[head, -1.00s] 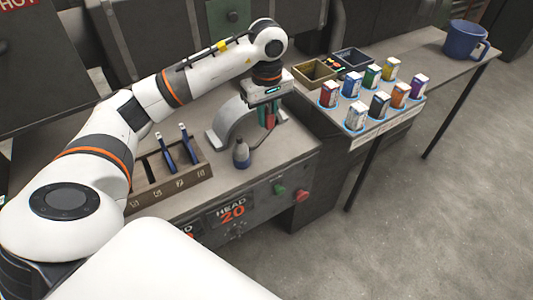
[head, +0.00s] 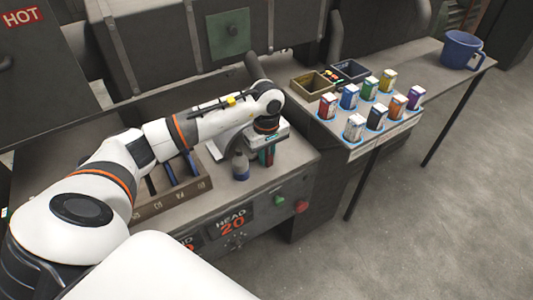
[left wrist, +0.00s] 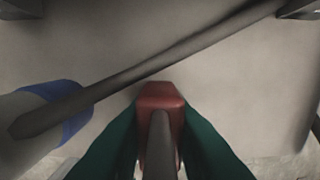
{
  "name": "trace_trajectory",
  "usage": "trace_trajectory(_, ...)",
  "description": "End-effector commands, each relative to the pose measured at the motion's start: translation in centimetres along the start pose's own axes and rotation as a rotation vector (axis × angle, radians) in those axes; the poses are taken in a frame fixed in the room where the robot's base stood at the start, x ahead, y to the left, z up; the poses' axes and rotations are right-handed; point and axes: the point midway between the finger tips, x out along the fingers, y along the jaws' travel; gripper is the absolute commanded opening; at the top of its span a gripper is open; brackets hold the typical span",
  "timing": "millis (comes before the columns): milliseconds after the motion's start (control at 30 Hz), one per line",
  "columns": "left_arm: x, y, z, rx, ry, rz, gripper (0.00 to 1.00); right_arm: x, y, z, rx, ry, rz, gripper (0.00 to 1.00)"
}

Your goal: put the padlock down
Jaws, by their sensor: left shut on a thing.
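My left gripper (head: 266,158) is low over the right part of the near bench, by its front edge. In the left wrist view its green fingers (left wrist: 160,150) are shut on the red padlock (left wrist: 160,97), with the grey shackle (left wrist: 161,145) between them. The padlock is mostly hidden by the gripper in the head view. I cannot tell whether it touches the bench top (head: 290,158). My right gripper is not in view.
A grey bottle with a blue band (head: 240,167) stands just left of the gripper; its long dark spout (left wrist: 170,60) crosses the wrist view. A slotted wooden rack (head: 185,192) is further left. Small boxes (head: 355,128) and a blue mug (head: 461,50) stand on the right table.

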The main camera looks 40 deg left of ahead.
Motion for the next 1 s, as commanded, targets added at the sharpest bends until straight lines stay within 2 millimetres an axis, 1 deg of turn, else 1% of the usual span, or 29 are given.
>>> trace_trajectory(133,0.4,0.0,0.0,0.000,0.000,0.000,0.00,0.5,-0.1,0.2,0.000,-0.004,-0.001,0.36)
trace_trajectory(167,0.4,0.0,0.0,0.000,0.000,0.001,0.21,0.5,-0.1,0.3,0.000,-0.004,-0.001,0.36)
trace_trajectory(200,0.3,0.0,0.0,0.000,0.000,0.001,0.28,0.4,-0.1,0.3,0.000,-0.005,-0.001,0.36)
trace_trajectory(300,0.3,0.0,0.0,0.000,0.000,0.001,0.41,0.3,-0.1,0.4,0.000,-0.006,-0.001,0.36)
trace_trajectory(567,0.2,0.0,0.0,0.000,0.001,0.001,0.41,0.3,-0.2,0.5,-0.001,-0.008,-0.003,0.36)
trace_trajectory(667,-0.4,0.0,0.0,0.000,0.000,0.000,0.41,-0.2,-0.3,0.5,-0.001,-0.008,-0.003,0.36)
trace_trajectory(700,-0.6,-0.1,0.0,0.000,-0.001,-0.001,0.41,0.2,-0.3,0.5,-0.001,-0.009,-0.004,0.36)
trace_trajectory(767,-1.5,-0.1,0.1,-0.001,-0.002,-0.003,0.41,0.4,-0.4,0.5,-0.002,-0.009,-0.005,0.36)
trace_trajectory(1000,-6.7,-0.1,0.1,0.000,-0.002,-0.005,0.41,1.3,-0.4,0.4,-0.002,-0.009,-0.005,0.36)
